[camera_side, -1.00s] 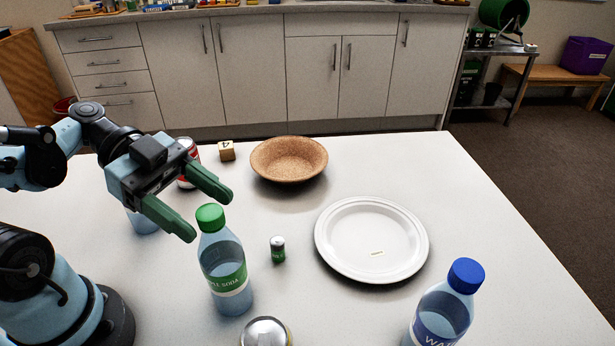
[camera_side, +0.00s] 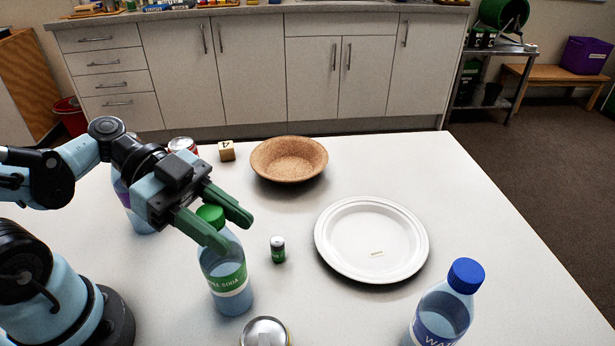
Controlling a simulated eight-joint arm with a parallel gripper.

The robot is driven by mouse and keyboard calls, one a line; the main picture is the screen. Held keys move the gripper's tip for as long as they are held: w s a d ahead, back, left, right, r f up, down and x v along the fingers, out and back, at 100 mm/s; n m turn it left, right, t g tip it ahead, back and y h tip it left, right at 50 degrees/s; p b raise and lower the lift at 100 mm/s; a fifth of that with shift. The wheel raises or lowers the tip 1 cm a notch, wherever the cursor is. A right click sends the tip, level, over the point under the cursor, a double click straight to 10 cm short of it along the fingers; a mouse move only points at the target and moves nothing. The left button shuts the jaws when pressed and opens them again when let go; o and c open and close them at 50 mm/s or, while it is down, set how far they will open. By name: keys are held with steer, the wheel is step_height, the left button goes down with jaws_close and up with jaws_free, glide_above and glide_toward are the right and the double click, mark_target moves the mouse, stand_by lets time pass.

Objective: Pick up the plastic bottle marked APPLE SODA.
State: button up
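The soda bottle (camera_side: 227,277) stands upright on the white table. It is clear with a green label and a green cap; only part of the label shows, ending in "SODA". My gripper (camera_side: 238,233) has two green fingers, open, at the height of the bottle's cap and neck. The cap shows between the fingers, and the near finger covers part of the bottle's neck and shoulder. I cannot tell whether either finger touches the bottle.
A small green battery (camera_side: 278,249) stands right of the bottle, a can (camera_side: 265,333) in front. A white plate (camera_side: 372,240), a cork bowl (camera_side: 289,160), a wooden block (camera_side: 227,151) and a blue-capped bottle (camera_side: 443,310) stand around. Another bottle (camera_side: 141,217) and a red can (camera_side: 183,146) are behind my gripper.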

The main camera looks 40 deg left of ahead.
jaws_close()
steer(key=shift+r, duration=0.15)
